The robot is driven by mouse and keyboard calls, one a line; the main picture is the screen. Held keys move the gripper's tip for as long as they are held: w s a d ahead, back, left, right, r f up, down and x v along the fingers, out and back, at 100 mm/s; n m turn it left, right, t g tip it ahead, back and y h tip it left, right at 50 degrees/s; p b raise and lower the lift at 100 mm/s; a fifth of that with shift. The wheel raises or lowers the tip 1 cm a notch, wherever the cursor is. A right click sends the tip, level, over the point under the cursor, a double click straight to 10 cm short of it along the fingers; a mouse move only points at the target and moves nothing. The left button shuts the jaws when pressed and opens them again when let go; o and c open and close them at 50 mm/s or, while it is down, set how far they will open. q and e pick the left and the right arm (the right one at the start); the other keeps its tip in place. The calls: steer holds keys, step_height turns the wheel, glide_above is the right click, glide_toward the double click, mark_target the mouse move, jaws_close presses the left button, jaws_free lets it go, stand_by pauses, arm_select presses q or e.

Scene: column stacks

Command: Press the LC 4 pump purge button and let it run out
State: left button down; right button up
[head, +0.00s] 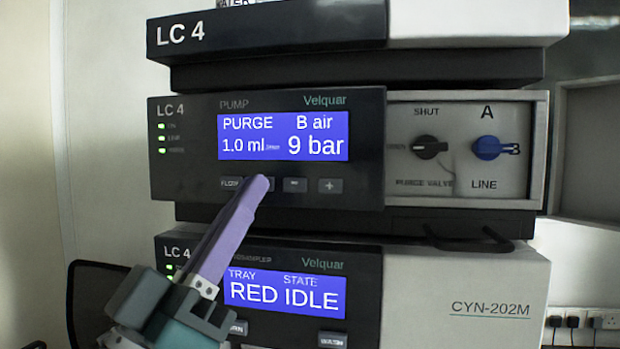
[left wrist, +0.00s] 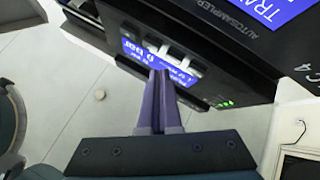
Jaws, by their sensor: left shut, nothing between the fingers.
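The LC 4 pump (head: 200,106) has a blue display (head: 283,136) reading PURGE, 1.0 ml, B air, 9 bar. Below it is a row of buttons: a FLOW button (head: 231,184), one mostly hidden by my fingertips, a minus button (head: 295,185) and a plus button (head: 329,186). My left gripper (head: 259,183) is shut and empty, its purple fingertips over the second button; the hidden button's label cannot be read. Whether the tips touch it is unclear. The left wrist view shows the shut fingers (left wrist: 160,76) reaching the pump's button row. My right gripper is not in view.
Right of the panel are a black purge valve knob (head: 430,148), lying level, and a blue line knob (head: 487,148) turned toward B. Below, the autosampler display (head: 285,293) reads TRAY RED, STATE IDLE. Another LC 4 module (head: 270,28) sits above.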

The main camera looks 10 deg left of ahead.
arm_select(q)
steer(key=s+p, duration=0.2)
steer(key=s, duration=0.3)
stand_by(0.4)
stand_by(0.5)
